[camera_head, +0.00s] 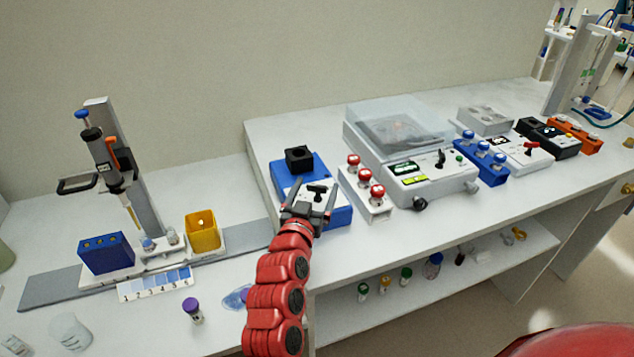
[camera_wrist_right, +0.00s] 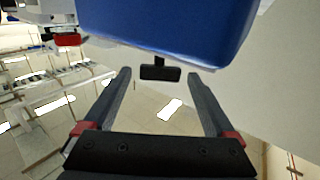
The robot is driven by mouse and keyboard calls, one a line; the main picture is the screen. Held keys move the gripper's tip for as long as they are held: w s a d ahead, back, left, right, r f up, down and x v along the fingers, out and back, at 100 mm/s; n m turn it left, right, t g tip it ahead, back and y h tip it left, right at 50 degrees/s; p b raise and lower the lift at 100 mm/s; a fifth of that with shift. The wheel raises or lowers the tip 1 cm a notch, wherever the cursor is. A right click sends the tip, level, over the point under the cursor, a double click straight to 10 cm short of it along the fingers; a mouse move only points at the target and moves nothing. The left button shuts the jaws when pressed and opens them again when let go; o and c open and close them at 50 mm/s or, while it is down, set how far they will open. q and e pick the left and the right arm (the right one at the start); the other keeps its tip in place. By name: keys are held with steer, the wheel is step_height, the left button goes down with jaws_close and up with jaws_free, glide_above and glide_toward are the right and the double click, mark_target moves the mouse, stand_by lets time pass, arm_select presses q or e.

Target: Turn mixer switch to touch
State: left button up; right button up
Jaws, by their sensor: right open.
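The mixer is a blue box (camera_head: 283,177) with a black cup holder (camera_head: 299,158) on top and a white front panel. Its black switch (camera_head: 318,189) sits on that panel. In the right wrist view the blue body (camera_wrist_right: 165,25) fills the top, and the switch (camera_wrist_right: 160,73) shows as a dark bar below it. My right gripper (camera_head: 311,190) is at the mixer's front, open, with a finger on either side of the switch. In the right wrist view its fingertips (camera_wrist_right: 158,74) stand apart from the switch. My left gripper is not in view.
A rack with red-topped knobs (camera_head: 378,210) stands just right of the mixer, beside a white balance (camera_head: 440,184). A pipette stand (camera_head: 125,165), a yellow box (camera_head: 203,229) and a blue box (camera_head: 106,254) are at the left. The bench behind the mixer is clear.

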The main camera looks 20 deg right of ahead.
steer(key=shift+x, duration=0.8)
steer(key=c, duration=1.4)
steer(key=m+g+h+b, duration=0.2)
steer(key=b, duration=0.6)
steer(key=m+g+h+b, duration=0.3)
steer(key=b, duration=0.6)
steer(key=shift+w+f, duration=0.1)
steer(key=shift+f, duration=0.15)
steer(key=shift+r+g+h+b, duration=0.15)
steer(key=shift+g+h+b, duration=0.25)
steer(key=shift+g+b, duration=0.1)
steer(key=o, duration=1.4)
steer(key=shift+m, duration=0.3)
